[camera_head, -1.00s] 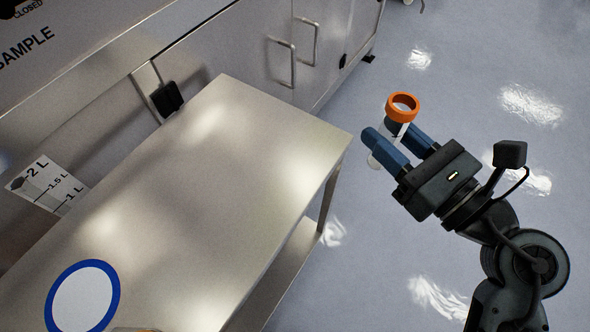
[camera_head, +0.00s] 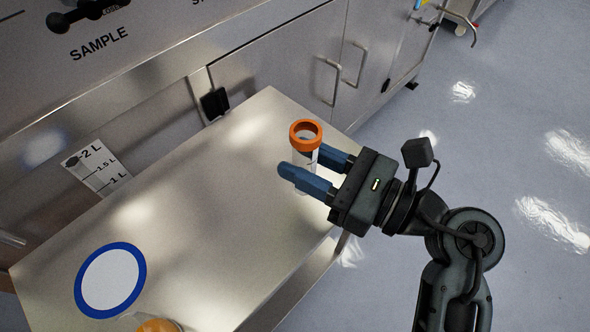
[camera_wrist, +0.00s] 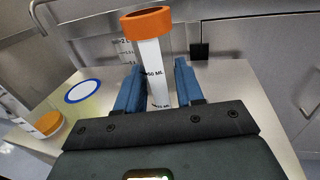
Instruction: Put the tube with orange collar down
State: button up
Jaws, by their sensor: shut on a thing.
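The tube with the orange collar (camera_head: 306,133) is clear, upright or nearly so, and stands out above my blue fingers. My gripper (camera_head: 318,172) is shut on it, over the right part of the steel table (camera_head: 200,200). In the wrist view the tube (camera_wrist: 152,62) rises between the two fingers (camera_wrist: 158,88), with volume marks on its white strip. I cannot tell from these views how far its bottom is from the tabletop.
A blue ring with a white centre (camera_head: 111,280) is on the table at the left. An orange-lidded container (camera_head: 158,325) is at the table's near edge, partly cut off. Steel cabinets (camera_head: 285,70) stand behind. The middle of the tabletop is clear.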

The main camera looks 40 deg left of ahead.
jog(key=shift+w+a+f, duration=0.1)
jog(key=shift+a+f, duration=0.25)
jog(key=shift+f, duration=0.5)
jog(key=shift+s+a+f, duration=0.1)
jog(key=shift+a+f, duration=0.25)
jog(key=shift+f, duration=0.55)
jog(key=shift+w+a+f, duration=0.1)
jog(key=shift+a+f, duration=0.25)
jog(key=shift+f, duration=0.5)
jog(key=shift+f, duration=0.15)
jog(key=o, duration=1)
jog(key=shift+r, duration=0.2)
jog(key=w+d+b, duration=0.1)
jog(key=d, duration=1.1)
jog(key=shift+w+b, duration=0.35)
jog(key=shift+w, duration=0.05)
